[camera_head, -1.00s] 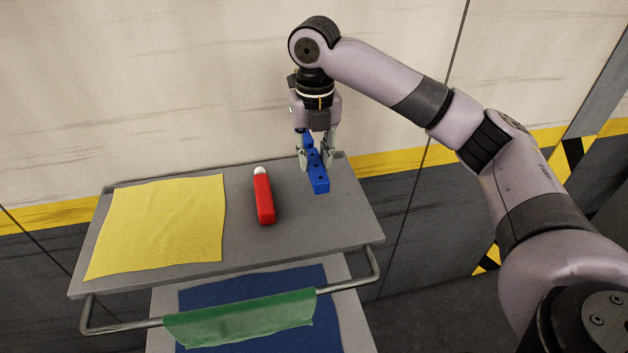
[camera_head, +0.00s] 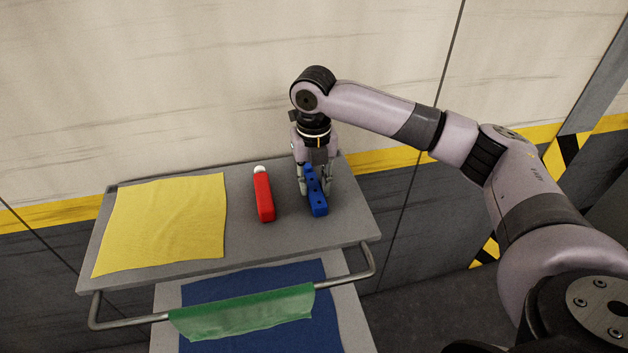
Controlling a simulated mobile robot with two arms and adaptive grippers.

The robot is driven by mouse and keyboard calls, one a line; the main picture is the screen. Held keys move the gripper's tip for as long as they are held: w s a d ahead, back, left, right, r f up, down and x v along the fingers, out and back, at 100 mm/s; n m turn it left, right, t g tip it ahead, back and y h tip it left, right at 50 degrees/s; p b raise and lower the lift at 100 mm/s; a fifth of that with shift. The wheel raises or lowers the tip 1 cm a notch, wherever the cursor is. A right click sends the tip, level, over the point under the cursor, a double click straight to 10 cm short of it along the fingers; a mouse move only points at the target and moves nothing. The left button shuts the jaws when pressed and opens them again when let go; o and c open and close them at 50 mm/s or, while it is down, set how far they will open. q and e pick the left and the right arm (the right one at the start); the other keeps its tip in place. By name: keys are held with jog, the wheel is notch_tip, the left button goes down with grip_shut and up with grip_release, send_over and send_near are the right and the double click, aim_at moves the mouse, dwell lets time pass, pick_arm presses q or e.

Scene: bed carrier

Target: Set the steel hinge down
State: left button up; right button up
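A long blue piece with dark holes (camera_head: 318,205), the only thing held and so taken as the steel hinge, is between the fingers of my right gripper (camera_head: 315,188). The fingers are on both sides of it and look shut on it. It is low at the right part of the grey cart top (camera_head: 345,225). I cannot tell whether its underside touches the surface. Part of its far end is hidden by the gripper. My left gripper is not in view.
A red bottle-like object with a white tip (camera_head: 264,198) lies just left of the blue piece. A yellow cloth (camera_head: 165,222) covers the left of the top. A green cloth (camera_head: 245,315) hangs on the front rail, above a blue cloth (camera_head: 335,320) on a lower shelf. A wall stands behind.

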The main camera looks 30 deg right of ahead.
aim_at(314, 187)
jog(key=o, duration=0.4)
jog(key=shift+r+b, duration=0.3)
jog(key=shift+r, duration=0.15)
notch_tip(314, 187, up, 7)
jog(key=b, duration=0.3)
jog(key=shift+f, duration=0.1)
notch_tip(314, 187, up, 5)
jog(key=shift+f, duration=0.2)
jog(key=shift+f, duration=0.1)
